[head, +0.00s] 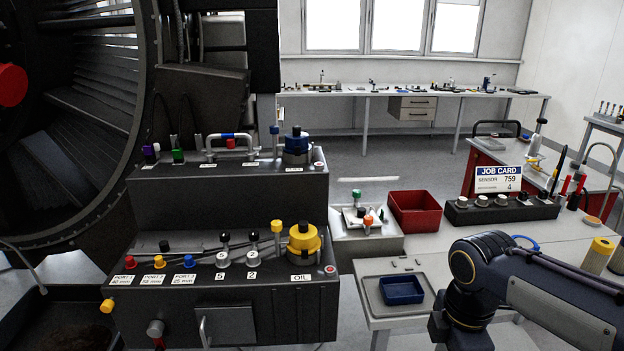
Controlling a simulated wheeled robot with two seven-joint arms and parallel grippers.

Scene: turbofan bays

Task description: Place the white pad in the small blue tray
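The small blue tray (402,299) sits on a grey mat at the front left of the right-hand bench, and it looks empty. A pale, flat piece that may be the white pad (375,213) lies in the light grey bin (367,243) behind that bench's left end. Green-topped and orange-topped parts partly cover it, so I cannot tell for sure. My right arm reaches in from the right and bends down just right of the blue tray. Its gripper is out of the picture. My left arm and gripper are not in view.
A red bin (414,211) stands beside the grey bin. A black knob rack (501,209) and a job card (499,179) are behind my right arm. The dark console (225,300) with knobs and levers fills the left front. The bench between tray and rack is mostly clear.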

